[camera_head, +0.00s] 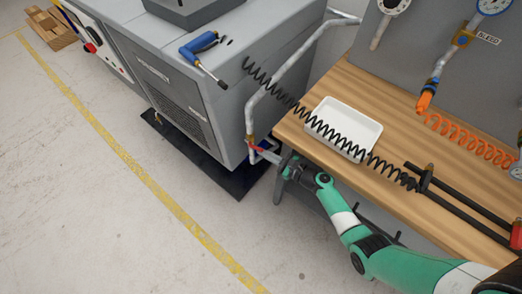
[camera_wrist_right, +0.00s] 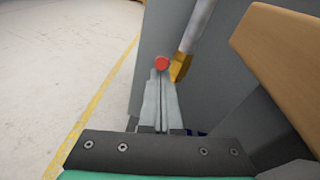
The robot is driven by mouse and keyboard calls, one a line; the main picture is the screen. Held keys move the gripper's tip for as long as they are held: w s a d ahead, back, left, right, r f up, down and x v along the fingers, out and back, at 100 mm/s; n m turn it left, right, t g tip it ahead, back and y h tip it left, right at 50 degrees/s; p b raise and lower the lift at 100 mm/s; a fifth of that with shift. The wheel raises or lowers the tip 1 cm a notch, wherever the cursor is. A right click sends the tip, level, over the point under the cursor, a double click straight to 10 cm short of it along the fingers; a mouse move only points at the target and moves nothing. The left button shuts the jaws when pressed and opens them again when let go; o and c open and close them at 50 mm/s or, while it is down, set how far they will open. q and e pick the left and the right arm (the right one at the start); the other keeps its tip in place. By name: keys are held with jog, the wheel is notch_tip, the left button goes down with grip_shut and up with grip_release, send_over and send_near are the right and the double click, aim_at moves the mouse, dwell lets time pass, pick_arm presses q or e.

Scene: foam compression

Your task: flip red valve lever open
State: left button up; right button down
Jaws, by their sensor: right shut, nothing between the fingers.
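The red valve lever (camera_head: 257,148) is small and sits low on the grey pipe at the near corner of the grey machine. In the right wrist view its round red end (camera_wrist_right: 161,63) shows just beyond my fingertips, beside the brass valve body (camera_wrist_right: 180,66). My right gripper (camera_head: 270,155) reaches in from the right at the valve. Its two fingers (camera_wrist_right: 160,76) are shut together with nothing between them. Whether the fingertips touch the lever I cannot tell. My left gripper is out of view.
The grey machine (camera_head: 185,85) stands behind the valve, its pipe (camera_head: 290,60) rising beside it. The wooden bench (camera_head: 430,190) is close on the right, with a white tray (camera_head: 343,125) and a black coiled hose (camera_head: 290,98).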

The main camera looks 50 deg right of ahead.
jog(key=shift+w+r, duration=0.1)
jog(key=shift+r, duration=0.15)
dwell(0.6)
